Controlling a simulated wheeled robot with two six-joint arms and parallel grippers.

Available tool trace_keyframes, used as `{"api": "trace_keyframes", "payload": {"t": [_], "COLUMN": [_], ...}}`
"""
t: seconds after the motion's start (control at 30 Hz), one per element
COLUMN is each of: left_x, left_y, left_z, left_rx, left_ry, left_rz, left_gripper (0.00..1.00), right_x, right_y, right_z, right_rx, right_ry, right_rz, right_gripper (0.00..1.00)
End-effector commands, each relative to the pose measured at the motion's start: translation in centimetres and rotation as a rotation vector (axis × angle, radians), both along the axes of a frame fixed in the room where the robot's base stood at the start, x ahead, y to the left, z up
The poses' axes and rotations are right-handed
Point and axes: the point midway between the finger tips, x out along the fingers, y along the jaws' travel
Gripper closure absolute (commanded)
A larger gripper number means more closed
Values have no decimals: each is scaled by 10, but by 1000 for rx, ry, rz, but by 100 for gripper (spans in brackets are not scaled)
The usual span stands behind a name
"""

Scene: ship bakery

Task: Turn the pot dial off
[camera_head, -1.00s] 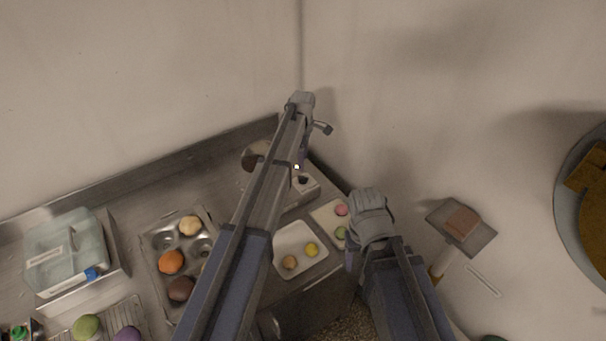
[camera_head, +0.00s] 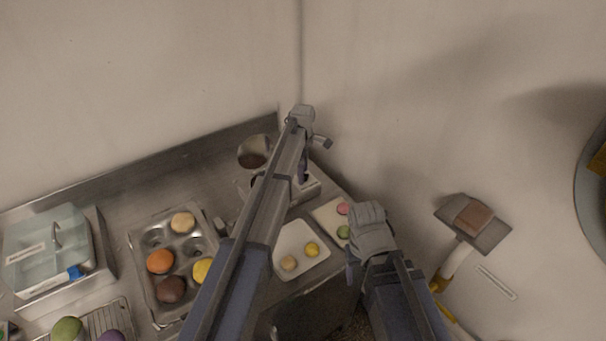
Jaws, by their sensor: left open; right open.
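A metal pot (camera_head: 253,146) with brown contents stands near the back corner of the counter, partly hidden by my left arm. Beside and under it is a pale box-shaped unit (camera_head: 306,190), mostly covered by the same arm. I cannot make out the pot dial clearly; a dark spot on the unit lies by my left gripper's finger. My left gripper (camera_head: 313,157) is open over the unit, with no object seen in it. My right gripper (camera_head: 368,240) is open to the right of the unit, near the counter's right edge; its fingertips are mostly hidden.
White trays (camera_head: 292,235) with small round sweets lie between the arms. A muffin tin (camera_head: 206,265) with coloured buns and a clear-lidded box (camera_head: 50,250) stand left. Walls meet behind the counter corner.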

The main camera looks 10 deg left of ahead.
Motion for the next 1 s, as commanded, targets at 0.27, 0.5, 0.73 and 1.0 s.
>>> {"api": "trace_keyframes", "payload": {"t": [0.27, 0.5, 0.73, 1.0], "left_x": [0, 0, 0, 0], "left_y": [0, 0, 0, 0], "left_z": [0, 0, 0, 0], "left_rx": [0, 0, 0, 0], "left_ry": [0, 0, 0, 0], "left_rz": [0, 0, 0, -10], "left_gripper": [50, 77, 100, 100], "right_x": [0, 0, 0, 0], "right_y": [0, 0, 0, 0], "right_z": [1, 1, 0, 0], "right_rx": [0, 0, 0, 0], "right_ry": [0, 0, 0, 0], "right_rz": [0, 0, 0, 0], "right_gripper": [34, 34, 34, 34]}}
